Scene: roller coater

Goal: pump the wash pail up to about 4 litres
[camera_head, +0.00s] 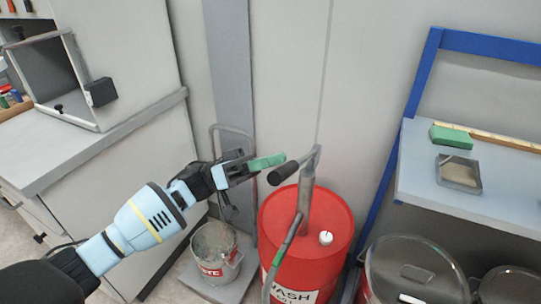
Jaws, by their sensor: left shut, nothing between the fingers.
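A red drum (336,213) with "WASH" lettering stands at the bottom centre. A grey hand pump (307,200) rises from its lid. The pump's lever ends in a black grip (284,174) pointing left. A hose with a green band (281,252) runs down from the pump out of the picture. My left gripper (266,162) is shut, its green fingertips just left of and slightly above the black grip, with nothing held. I cannot tell whether they touch. I cannot make out a wash pail; the hose's lower end is out of view. My right gripper is not in view.
A grey pail (214,243) with red lettering ending in "TE" stands on a grey plate (239,279) left of the drum. Lidded metal pots (415,268) stand at lower right. A blue-framed shelf (430,185) holds a green block (451,137) and a tray (474,181). A bench (70,150) stands left.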

